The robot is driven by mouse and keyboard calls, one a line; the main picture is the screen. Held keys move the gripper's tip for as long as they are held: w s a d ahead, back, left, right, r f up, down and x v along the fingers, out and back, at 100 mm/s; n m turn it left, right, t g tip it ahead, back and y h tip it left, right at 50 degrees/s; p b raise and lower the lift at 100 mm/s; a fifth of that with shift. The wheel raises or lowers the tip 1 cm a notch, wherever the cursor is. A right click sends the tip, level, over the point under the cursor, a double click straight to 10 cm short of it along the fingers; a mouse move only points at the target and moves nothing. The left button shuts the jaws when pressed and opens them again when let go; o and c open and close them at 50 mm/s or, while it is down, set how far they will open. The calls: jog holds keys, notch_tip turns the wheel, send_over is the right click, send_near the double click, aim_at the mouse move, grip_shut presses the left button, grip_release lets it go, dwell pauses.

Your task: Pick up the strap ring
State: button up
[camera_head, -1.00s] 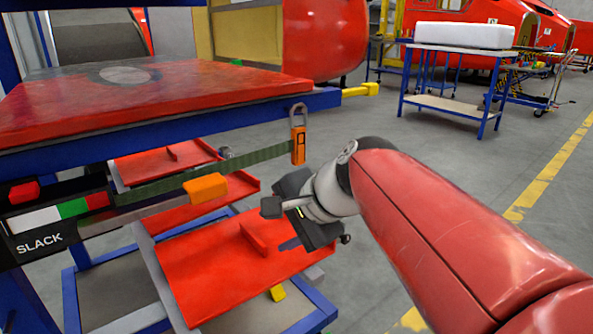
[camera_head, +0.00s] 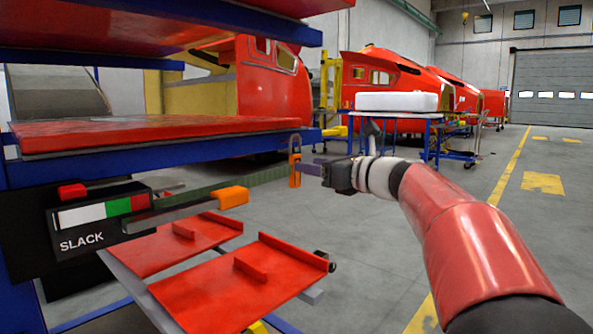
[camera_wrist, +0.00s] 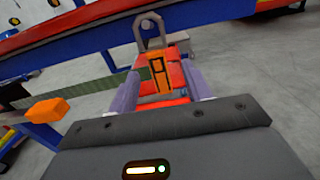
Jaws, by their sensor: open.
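The strap ring (camera_head: 295,158) is an orange block with a grey metal loop on top, at the end of a green strap (camera_head: 255,181). It hangs upright beside the blue frame's end. In the wrist view the strap ring (camera_wrist: 158,72) lies ahead between my two fingers, its loop above them. My gripper (camera_head: 309,170) is open, just right of the ring, fingers pointing left at it. In the wrist view my gripper (camera_wrist: 161,78) shows a finger on each side of the orange block. I cannot tell whether the fingers touch it.
A blue beam (camera_head: 170,153) with a red panel (camera_head: 150,132) runs just above the strap. A box marked SLACK (camera_head: 100,222) and an orange clip (camera_head: 232,197) are to the left. Red trays (camera_head: 235,290) lie below. Open floor is to the right.

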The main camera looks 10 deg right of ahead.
aim_at(295, 187)
jog(key=x, duration=0.5)
jog(key=shift+w+a+f, duration=0.1)
jog(key=shift+w+a, duration=0.1)
jog(key=shift+a, duration=0.15)
grip_shut()
